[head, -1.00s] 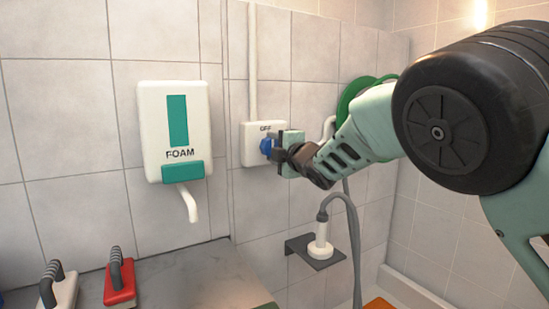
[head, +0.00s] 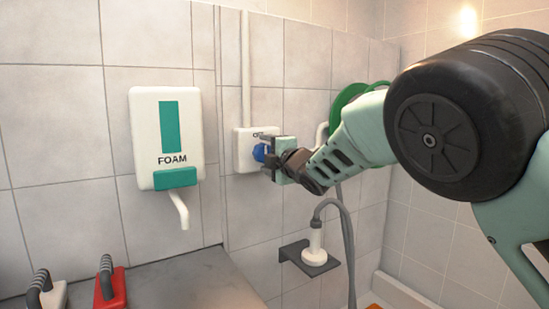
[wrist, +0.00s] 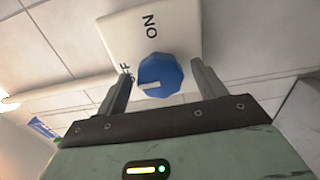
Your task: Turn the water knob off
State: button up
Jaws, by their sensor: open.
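The blue water knob (head: 259,152) sits on a white wall box (head: 241,160) with an OFF label above it. In the wrist view the knob (wrist: 160,75) is round, with a pale mark on its face pointing left, toward the side with the partly hidden OFF label. ON is printed at the box's top in that view. My gripper (wrist: 163,84) is open, with one finger on each side of the knob. Gaps seem to show between the fingers and the knob; contact is not clear. In the head view my gripper (head: 268,156) partly covers the knob and label.
A foam dispenser (head: 168,138) hangs on the wall to the left. A green hose reel (head: 349,104) is behind my arm. Red-based (head: 110,288) and white-based brushes stand lower left.

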jog(key=b+v, duration=0.3)
jog(key=v, duration=1.4)
jog(key=shift+s+d, duration=0.15)
jog(key=s+d+f+m+g+h+p, duration=0.2)
jog(key=s+f+m+g+h+p, duration=0.4)
jog(key=s+f+m, duration=0.4)
jog(key=s+d+f+m+g+h+p, duration=0.1)
jog(key=s+d+m+g, duration=0.1)
jog(key=s, duration=0.6)
jog(key=s+d+f+m+g+h+p, duration=0.1)
jog(key=s+d+m+g, duration=0.2)
jog(key=s, duration=0.6)
jog(key=s+d+f+m+g+h+p, duration=0.1)
jog(key=s+g, duration=0.3)
jog(key=s, duration=0.5)
jog(key=shift+d+f+m, duration=0.5)
jog(key=shift+d+m, duration=0.2)
